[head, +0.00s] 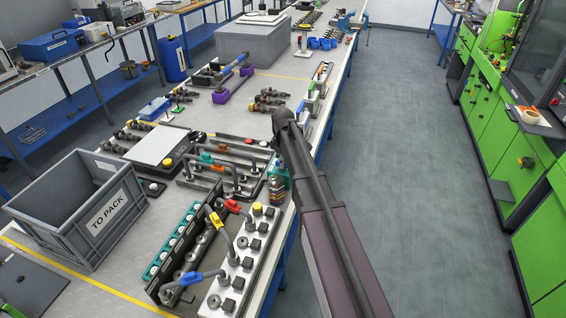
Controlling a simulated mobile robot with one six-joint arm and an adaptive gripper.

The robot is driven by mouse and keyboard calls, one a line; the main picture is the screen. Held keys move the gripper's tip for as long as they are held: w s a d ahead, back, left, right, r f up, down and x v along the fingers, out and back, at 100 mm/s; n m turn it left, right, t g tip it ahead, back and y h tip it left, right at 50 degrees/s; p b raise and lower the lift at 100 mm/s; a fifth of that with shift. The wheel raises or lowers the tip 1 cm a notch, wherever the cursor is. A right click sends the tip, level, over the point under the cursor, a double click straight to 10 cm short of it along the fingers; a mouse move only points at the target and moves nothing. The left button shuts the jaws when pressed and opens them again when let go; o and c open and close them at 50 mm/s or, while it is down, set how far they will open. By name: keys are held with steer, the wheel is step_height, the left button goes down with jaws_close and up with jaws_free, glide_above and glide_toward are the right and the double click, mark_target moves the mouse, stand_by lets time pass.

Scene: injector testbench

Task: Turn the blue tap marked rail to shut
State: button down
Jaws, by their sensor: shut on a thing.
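A blue tap handle (188,277) sits on a grey pipe at the near end of the bench, beside a yellow tap (213,216) and a red tap (232,206). Its marking is too small to read. A second blue part (240,60) shows on a pipe held by purple blocks further back; I cannot tell whether it is a tap. My arm rises from the bottom and reaches over the bench's right edge. Its dark joint is at the top. My gripper cannot be made out; the arm seems to hide it. No contact with either blue part shows.
A grey crate marked TO PACK (75,208) stands at the left. A white block with black knobs (243,262) lines the near right bench edge. A teal bottle (278,172) and a small can (276,190) stand close beside my arm. The aisle floor (420,190) is clear.

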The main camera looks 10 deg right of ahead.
steer(key=shift+m, duration=0.5)
steer(key=m, duration=0.3)
steer(key=shift+m, duration=0.3)
steer(key=m, duration=0.4)
steer(key=shift+m, duration=0.3)
steer(key=m, duration=0.8)
steer(key=shift+m, duration=0.3)
steer(key=c, duration=0.6)
jaws_free()
